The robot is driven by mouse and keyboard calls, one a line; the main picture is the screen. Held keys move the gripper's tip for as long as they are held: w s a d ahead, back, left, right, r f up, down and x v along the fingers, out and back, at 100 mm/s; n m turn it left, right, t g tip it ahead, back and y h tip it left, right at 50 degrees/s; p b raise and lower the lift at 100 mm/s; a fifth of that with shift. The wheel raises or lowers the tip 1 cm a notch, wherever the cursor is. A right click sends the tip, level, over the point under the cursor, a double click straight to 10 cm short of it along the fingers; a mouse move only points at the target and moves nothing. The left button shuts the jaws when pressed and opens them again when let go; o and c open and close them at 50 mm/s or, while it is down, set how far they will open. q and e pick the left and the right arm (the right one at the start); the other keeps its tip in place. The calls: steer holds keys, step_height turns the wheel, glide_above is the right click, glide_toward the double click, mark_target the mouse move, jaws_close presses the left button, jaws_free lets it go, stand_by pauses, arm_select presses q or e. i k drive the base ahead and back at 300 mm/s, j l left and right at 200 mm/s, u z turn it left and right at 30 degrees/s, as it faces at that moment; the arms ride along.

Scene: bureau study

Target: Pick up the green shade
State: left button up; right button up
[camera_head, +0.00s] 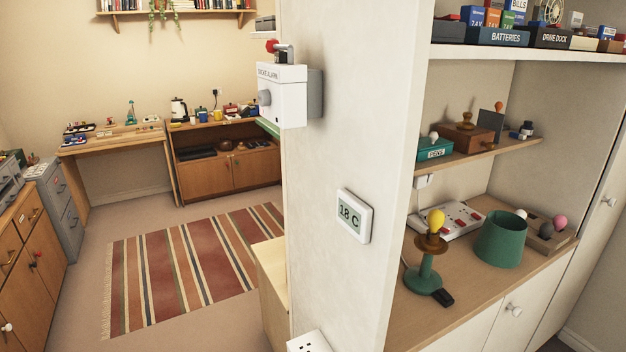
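The green shade (501,240) stands on the wooden counter of the shelf unit at the right. It is a tapered cup shape, and its wide opening does not face me. A green lamp base (425,279) with a wooden collar and a yellow bulb (436,221) stands to its left and nearer, apart from it. Neither of my grippers is in view.
A wooden tray with colored balls (550,234) is right of the shade. A shelf (480,153) hangs above. A wall edge with a thermostat (354,215) stands left of the counter.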

mark_target(499, 243)
steer(key=z, duration=1.25)
